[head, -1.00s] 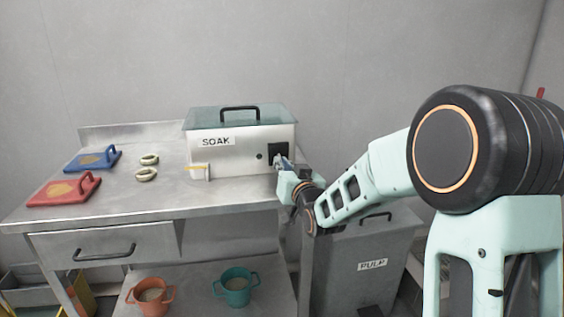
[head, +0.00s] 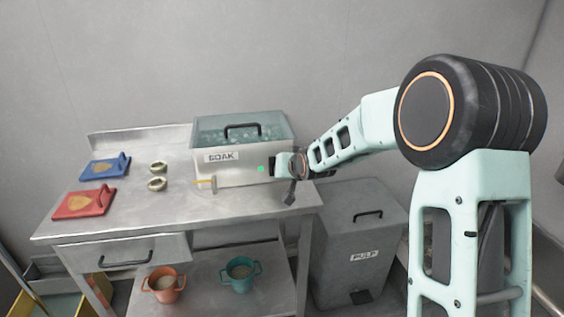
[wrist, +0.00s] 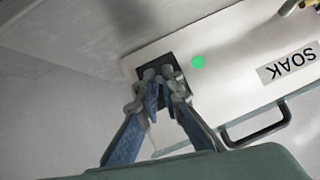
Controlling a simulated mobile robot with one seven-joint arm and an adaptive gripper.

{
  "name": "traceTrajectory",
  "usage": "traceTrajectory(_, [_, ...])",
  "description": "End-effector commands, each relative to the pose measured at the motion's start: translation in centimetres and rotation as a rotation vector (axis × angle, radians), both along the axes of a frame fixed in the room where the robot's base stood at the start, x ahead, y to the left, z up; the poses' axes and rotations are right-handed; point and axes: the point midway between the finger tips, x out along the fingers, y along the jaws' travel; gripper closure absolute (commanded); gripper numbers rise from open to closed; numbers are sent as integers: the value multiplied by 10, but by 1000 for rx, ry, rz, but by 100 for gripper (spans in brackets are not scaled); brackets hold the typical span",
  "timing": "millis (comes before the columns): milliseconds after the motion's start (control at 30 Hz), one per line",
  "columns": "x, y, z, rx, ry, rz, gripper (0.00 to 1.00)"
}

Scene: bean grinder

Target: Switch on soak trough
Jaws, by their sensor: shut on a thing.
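The soak trough (head: 232,175) is a pale metal box labelled SOAK with a clear lid and a dark handle (head: 242,127), at the back right of the steel table. A round light (head: 261,169) on its front glows green, and it also shows green in the wrist view (wrist: 197,62). Pale bubbles show through the lid. Beside the light is a black switch panel (head: 272,169). In the wrist view, my gripper (wrist: 166,76) is shut on the switch at the black panel (wrist: 178,60). The fingers cover most of the switch, so its exact position is hidden.
A small yellow-topped tap (head: 206,183) sticks out at the trough's front left. Orange and teal pots are on the lower shelf.

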Motion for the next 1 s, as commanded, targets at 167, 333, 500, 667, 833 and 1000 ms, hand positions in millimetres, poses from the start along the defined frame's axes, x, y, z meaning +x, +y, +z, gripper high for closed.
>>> traceTrajectory(167, [0,0,3,-12,40,0,100])
traceTrajectory(333, [0,0,2,-16,56,0,100])
traceTrajectory(500, [0,0,1,-17,59,0,100])
traceTrajectory(667, [0,0,1,-16,58,0,100])
traceTrajectory(833, [0,0,1,-16,58,0,81])
traceTrajectory(1000, [1,0,2,-16,57,0,76])
